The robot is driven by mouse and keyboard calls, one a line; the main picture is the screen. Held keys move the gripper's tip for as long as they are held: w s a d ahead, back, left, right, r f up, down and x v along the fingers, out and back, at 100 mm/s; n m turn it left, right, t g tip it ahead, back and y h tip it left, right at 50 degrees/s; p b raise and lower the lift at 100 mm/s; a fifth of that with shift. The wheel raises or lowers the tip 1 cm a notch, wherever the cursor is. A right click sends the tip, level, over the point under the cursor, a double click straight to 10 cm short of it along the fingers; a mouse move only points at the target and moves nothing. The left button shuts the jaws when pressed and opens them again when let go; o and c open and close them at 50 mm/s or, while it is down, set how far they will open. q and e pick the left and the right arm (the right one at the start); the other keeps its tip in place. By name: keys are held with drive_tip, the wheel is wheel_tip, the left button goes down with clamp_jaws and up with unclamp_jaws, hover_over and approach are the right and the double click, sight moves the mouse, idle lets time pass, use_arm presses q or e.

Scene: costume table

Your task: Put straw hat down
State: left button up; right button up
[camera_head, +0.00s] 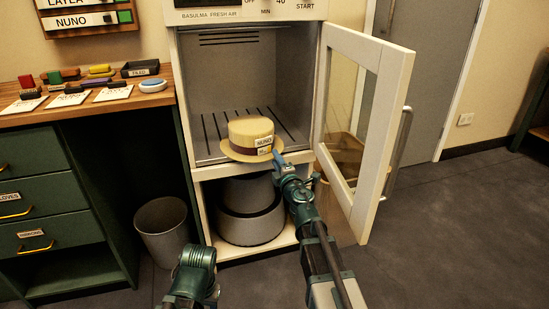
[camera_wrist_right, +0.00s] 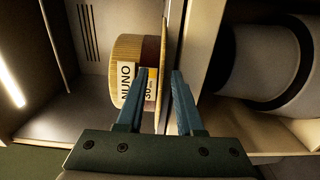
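The straw hat (camera_head: 250,137) sits upright at the front of the open cabinet's compartment (camera_head: 215,85), its pale crown carrying tags that read NUNO. In the right wrist view the hat (camera_wrist_right: 126,50) shows sideways, with a dark band and its brim edge-on. My right gripper (camera_head: 279,160) is at the hat's front right brim. In the wrist view my right gripper (camera_wrist_right: 160,75) has its fingers apart, one on each side of the brim, with gaps showing. Whether the fingertips touch the brim is hard to see. Part of my left arm shows at the bottom; its fingers do not.
The cabinet's glazed door (camera_head: 366,125) stands open on the right, close to my right arm. A bin (camera_head: 165,230) stands left. The desk (camera_head: 80,108) holds brushes and cards.

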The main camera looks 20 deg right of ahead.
drive_tip(key=s, duration=0.9)
drive_tip(key=shift+s+d, duration=0.15)
drive_tip(key=shift+s, duration=0.1)
